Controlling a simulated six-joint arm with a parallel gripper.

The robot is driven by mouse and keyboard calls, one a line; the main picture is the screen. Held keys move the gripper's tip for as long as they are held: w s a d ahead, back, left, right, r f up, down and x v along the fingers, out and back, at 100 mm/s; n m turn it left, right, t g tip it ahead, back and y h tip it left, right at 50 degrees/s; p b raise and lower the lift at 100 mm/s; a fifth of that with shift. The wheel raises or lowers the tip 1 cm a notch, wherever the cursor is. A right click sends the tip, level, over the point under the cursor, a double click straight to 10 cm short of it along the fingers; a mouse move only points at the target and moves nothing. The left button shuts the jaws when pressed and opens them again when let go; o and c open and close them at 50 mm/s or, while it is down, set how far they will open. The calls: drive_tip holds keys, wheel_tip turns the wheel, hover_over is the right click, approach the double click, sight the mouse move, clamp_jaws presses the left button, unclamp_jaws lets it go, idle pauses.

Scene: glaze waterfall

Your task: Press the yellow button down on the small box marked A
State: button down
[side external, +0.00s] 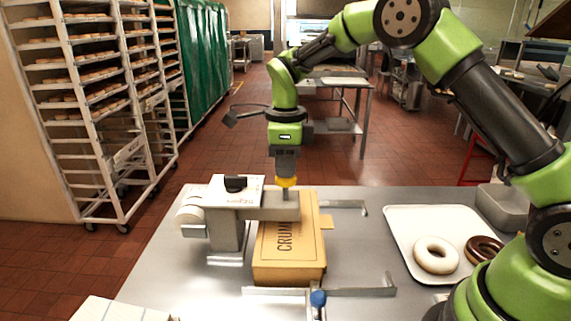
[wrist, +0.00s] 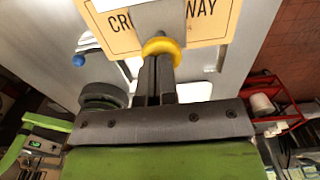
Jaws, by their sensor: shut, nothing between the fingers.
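The yellow button (side external: 286,183) sits at the right end of a grey block (side external: 281,206), which reaches over a cardboard carton. I cannot read a mark A on it. My gripper (side external: 286,174) points straight down over the button, fingers shut and empty. Its fingertips are at the button's top; I cannot tell whether they touch or how far the button is pressed. In the wrist view the yellow button (wrist: 161,46) shows around and beyond the tips of my closed fingers (wrist: 159,60), which hide part of it.
The carton (side external: 290,265) lies under the block. A white machine with a black knob (side external: 235,184) stands left of it. Metal guides with a blue knob (side external: 318,298) lie in front. A white tray (side external: 404,222) with two doughnuts (side external: 436,255) is at the right.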

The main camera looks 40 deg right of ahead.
drive_tip(key=shift+f, duration=1.5)
drive_tip(key=shift+s, duration=0.1)
wheel_tip(320, 180, up, 15)
idle(0.3)
idle(0.7)
